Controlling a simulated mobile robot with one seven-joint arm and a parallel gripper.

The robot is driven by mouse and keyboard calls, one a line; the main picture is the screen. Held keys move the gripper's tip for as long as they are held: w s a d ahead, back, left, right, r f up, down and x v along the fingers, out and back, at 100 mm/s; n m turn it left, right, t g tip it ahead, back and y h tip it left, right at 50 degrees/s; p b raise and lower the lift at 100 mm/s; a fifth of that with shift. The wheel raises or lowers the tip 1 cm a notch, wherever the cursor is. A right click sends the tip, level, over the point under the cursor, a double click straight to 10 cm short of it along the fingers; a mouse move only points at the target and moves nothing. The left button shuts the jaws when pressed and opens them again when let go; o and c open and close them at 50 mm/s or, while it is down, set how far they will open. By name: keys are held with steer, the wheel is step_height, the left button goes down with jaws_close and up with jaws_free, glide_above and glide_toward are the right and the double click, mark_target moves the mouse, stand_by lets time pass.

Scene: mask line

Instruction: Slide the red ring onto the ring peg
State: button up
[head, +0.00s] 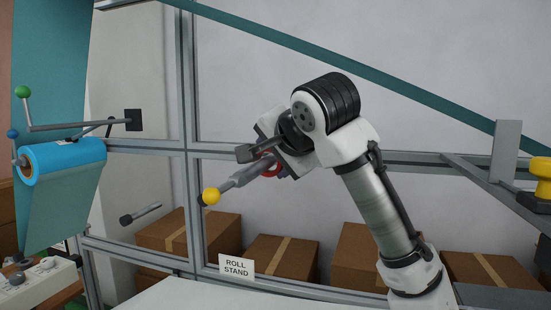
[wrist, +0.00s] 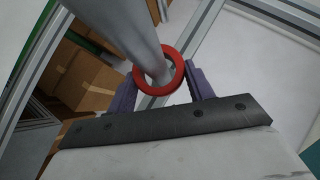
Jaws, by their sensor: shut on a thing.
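My gripper (wrist: 160,88) is shut on the red ring (wrist: 136,77), with a purple finger on each side of it. In the head view the red ring (head: 279,172) shows only partly below my gripper (head: 265,162). A grey rod (head: 238,180) with a yellow ball (head: 211,196) at its lower left end runs up to the ring and my gripper. In the wrist view a thick grey rod (wrist: 125,28) comes from the top and its narrow part shows within the ring's opening. I cannot tell how far the ring sits along it.
A blue roll (head: 65,155) hangs at the left near a green-ball rod (head: 75,126). A short grey rod (head: 141,213) stands apart at the lower left. Cardboard boxes (head: 282,260) stand behind.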

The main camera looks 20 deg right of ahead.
mark_target(250, 171)
steer(key=shift+s+a+b, duration=0.4)
steer(key=shift+s+a, duration=0.25)
steer(key=shift+s, duration=0.35)
steer(key=shift+s+a+b, duration=0.4)
steer(key=shift+s+a, duration=0.25)
steer(key=shift+s, duration=0.3)
steer(key=shift+s+a+b, duration=0.35)
steer(key=shift+s+a, duration=0.2)
steer(key=shift+s, duration=0.25)
steer(key=shift+s+a+b, duration=0.3)
steer(key=shift+s+a, duration=0.3)
steer(key=shift+s, duration=0.25)
steer(key=shift+s+a+b, duration=0.35)
steer(key=shift+s+a, duration=0.2)
steer(key=shift+s, duration=0.25)
steer(key=shift+s, duration=0.15)
steer(key=shift+s+a+b, duration=0.3)
steer(key=shift+s+a, duration=0.25)
steer(key=shift+s, duration=0.25)
steer(key=shift+s+a+b, duration=0.35)
steer(key=shift+s+a, duration=0.2)
steer(key=shift+s, duration=0.2)
steer(key=shift+s+a+b, duration=0.3)
steer(key=shift+s+a, duration=0.25)
steer(key=shift+s, duration=0.25)
